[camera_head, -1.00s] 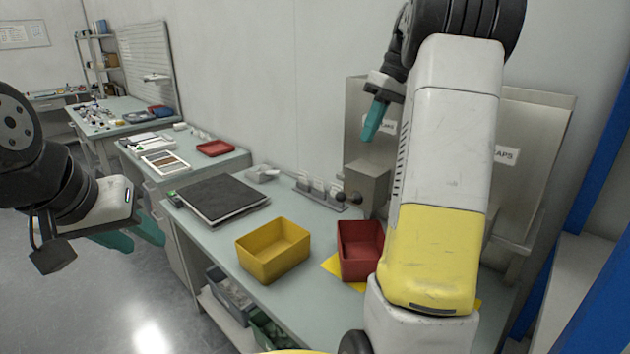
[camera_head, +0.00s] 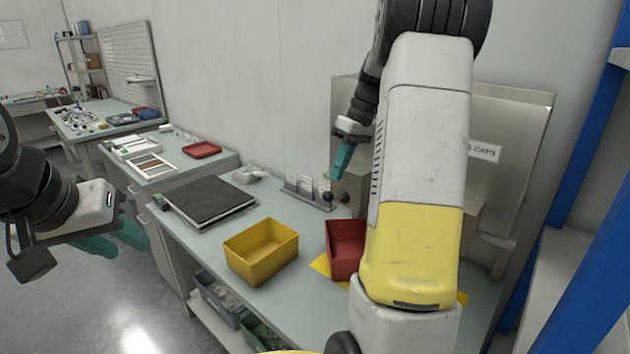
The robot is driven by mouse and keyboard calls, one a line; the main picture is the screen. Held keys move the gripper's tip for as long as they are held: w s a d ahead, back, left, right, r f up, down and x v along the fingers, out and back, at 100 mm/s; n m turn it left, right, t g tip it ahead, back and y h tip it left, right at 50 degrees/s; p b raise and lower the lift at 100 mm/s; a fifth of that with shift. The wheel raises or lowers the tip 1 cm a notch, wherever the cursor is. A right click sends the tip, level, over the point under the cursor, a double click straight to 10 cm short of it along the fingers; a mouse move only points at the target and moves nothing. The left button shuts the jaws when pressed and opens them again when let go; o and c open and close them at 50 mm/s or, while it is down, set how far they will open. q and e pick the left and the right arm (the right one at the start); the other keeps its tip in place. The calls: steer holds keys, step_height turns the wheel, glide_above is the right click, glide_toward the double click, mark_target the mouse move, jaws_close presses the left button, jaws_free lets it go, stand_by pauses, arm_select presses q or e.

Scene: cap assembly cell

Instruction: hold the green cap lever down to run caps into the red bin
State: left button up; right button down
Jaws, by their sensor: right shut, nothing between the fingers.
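The red bin (camera_head: 345,250) stands on the bench, partly hidden behind my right arm. My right gripper (camera_head: 342,162) has teal fingers and points down in front of the cap dispenser (camera_head: 345,92), above and beyond the red bin. It is shut and empty. Dark round knobs (camera_head: 328,197) show just below its fingertips, apart from them. I cannot make out a green cap lever; my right arm hides much of the dispenser. My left gripper (camera_head: 118,240) hangs at the left over the floor, away from the bench; its teal fingers appear spread, with nothing seen between them.
A yellow bin (camera_head: 262,252) stands left of the red bin. A dark flat pad (camera_head: 207,201) lies further left on the bench (camera_head: 207,240). A grey rack (camera_head: 305,190) stands at the back. A blue post (camera_head: 585,140) rises at the right.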

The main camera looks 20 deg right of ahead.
mark_target(327, 195)
steer(key=shift+x, duration=1.8)
steer(key=shift+s+a, duration=0.1)
steer(key=shift+a, duration=0.05)
steer(key=shift+s+a+f+t+h, duration=0.2)
steer(key=shift+a+f+t+h, duration=0.15)
steer(key=shift+h, duration=0.25)
steer(key=shift+s+a+f+t+h, duration=0.25)
steer(key=shift+a+f+t+h, duration=0.15)
steer(key=shift+h, duration=0.2)
step_height(327, 195, down, 6)
steer(key=s+a+t+h, duration=0.1)
steer(key=h, duration=0.1)
steer(key=shift+a+n+h, duration=0.3)
steer(key=shift+a, duration=0.1)
steer(key=shift+s+f+t, duration=0.1)
steer(key=shift+f+t, duration=0.15)
steer(key=shift+w+d+r, duration=0.15)
steer(key=shift+w+r, duration=0.05)
steer(key=shift+r, duration=0.05)
stand_by(0.5)
